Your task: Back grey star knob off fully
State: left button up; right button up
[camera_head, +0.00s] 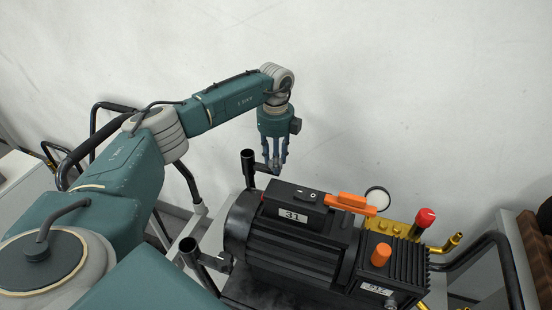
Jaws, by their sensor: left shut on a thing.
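My left gripper (274,160) points down behind the black pump, beside a black upright post (248,170). Its blue fingers are closed around a small grey part at the post, which I take for the grey star knob (263,168). The fingers hide most of the knob, so I cannot make out its star shape or its thread. A similar grey part (224,262) sits by the nearer black post (188,252). My right gripper is out of view.
The black pump (290,245) carries an orange handle (350,202), an orange cap (381,255), a round gauge (377,198) and a red knob (425,217) on brass fittings. Black cart handles (500,262) flank it. A white wall (400,90) stands close behind.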

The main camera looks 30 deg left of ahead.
pick_arm(q)
jog(key=shift+w+a+r+n, duration=0.3)
jog(key=shift+a+r, duration=0.05)
jog(key=o, duration=1)
jog(key=shift+o, duration=0.6)
jog(key=shift+s+a+f, duration=0.1)
jog(key=shift+f, duration=0.15)
notch_tip(320, 180, up, 12)
